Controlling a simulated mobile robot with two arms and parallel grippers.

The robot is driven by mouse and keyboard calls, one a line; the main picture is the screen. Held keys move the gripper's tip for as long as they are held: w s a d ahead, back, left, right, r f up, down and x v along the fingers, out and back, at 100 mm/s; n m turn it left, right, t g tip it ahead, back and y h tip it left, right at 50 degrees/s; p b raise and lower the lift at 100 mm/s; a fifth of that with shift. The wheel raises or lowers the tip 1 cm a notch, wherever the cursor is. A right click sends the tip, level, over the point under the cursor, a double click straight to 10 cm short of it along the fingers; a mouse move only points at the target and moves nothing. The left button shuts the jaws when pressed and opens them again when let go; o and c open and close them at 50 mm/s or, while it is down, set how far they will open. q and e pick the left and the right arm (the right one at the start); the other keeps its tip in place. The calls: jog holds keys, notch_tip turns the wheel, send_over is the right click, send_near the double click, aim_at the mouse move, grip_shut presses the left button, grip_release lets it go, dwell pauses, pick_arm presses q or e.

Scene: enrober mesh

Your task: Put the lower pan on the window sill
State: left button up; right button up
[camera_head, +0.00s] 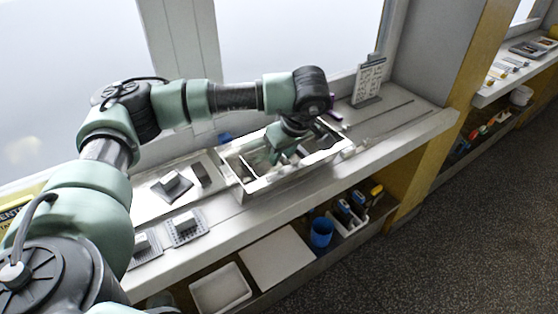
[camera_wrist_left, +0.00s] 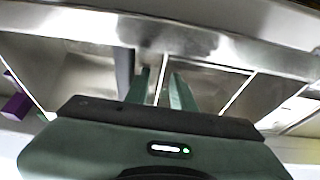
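My left gripper (camera_head: 278,156) reaches down into a pale metal frame (camera_head: 262,186) with an open top on the counter below the window. In the left wrist view, its two green fingers (camera_wrist_left: 163,92) stand apart, with a thin bright bar showing between them; I cannot tell whether they touch it. Shiny metal walls and dividers (camera_wrist_left: 245,92) surround the fingers. A white shallow pan (camera_head: 220,290) lies on the lower shelf, beside a flat white board (camera_head: 277,258). I cannot tell which piece is the lower pan. My right gripper is not in view.
Small grey blocks on plates (camera_head: 187,228) lie on the counter (camera_head: 225,232) left of the frame. A sign on a stand (camera_head: 369,82) is at the back right. The counter's right end is mostly clear. A blue cup (camera_head: 321,233) stands on the lower shelf.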

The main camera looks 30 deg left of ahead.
pick_arm(q)
jog(key=v, duration=0.9)
jog(key=shift+d+b, duration=0.1)
jog(key=shift+b, duration=0.3)
